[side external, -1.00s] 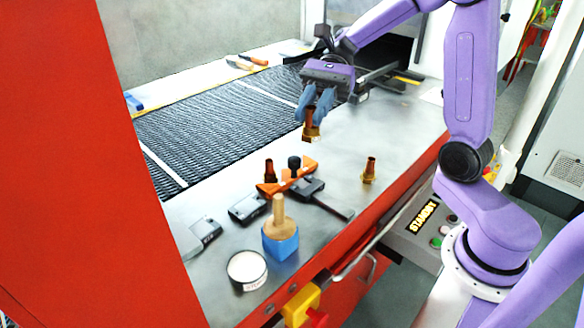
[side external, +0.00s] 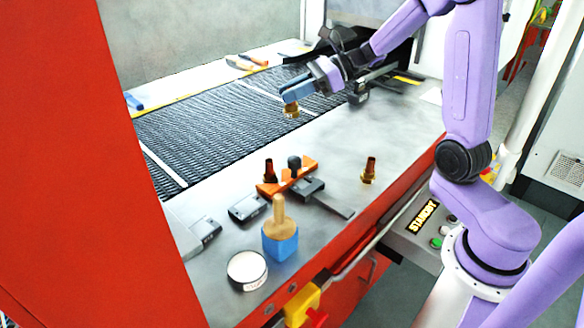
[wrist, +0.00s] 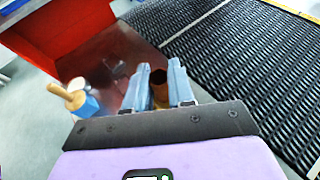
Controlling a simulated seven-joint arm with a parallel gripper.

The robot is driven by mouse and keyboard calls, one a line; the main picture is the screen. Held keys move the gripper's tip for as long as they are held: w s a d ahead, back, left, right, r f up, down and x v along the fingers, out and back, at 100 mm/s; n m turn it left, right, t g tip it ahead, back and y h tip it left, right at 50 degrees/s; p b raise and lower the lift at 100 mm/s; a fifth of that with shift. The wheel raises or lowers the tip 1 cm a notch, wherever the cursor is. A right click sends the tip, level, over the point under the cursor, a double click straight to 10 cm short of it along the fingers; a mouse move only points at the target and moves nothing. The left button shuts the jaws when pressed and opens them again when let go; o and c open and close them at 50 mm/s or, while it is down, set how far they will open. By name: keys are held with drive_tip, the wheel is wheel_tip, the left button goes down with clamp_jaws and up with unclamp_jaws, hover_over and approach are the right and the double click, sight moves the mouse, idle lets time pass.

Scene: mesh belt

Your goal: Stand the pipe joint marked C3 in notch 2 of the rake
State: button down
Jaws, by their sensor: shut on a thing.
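My gripper (side external: 291,94) is shut on a brass and copper pipe joint (side external: 291,110), held up over the near edge of the mesh belt. In the wrist view the joint's dark open end (wrist: 160,86) shows between the two blue-grey fingers. An orange piece, seemingly the rake (side external: 300,174), lies on the steel table, well below and nearer the camera than my gripper. A second pipe joint (side external: 269,171) stands upright at its left part. A third pipe joint (side external: 369,171) stands alone to the right. No marks or notch numbers are readable.
A dark clamp-like tool (side external: 312,192) lies against the orange piece. The mesh belt (side external: 215,125) runs behind; the table's right part is mostly clear.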

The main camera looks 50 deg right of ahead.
wheel_tip(320, 180, down, 16)
drive_tip(key=shift+r, duration=0.25)
idle(0.5)
drive_tip(key=c, duration=0.9)
unclamp_jaws()
drive_tip(key=shift+f, duration=0.1)
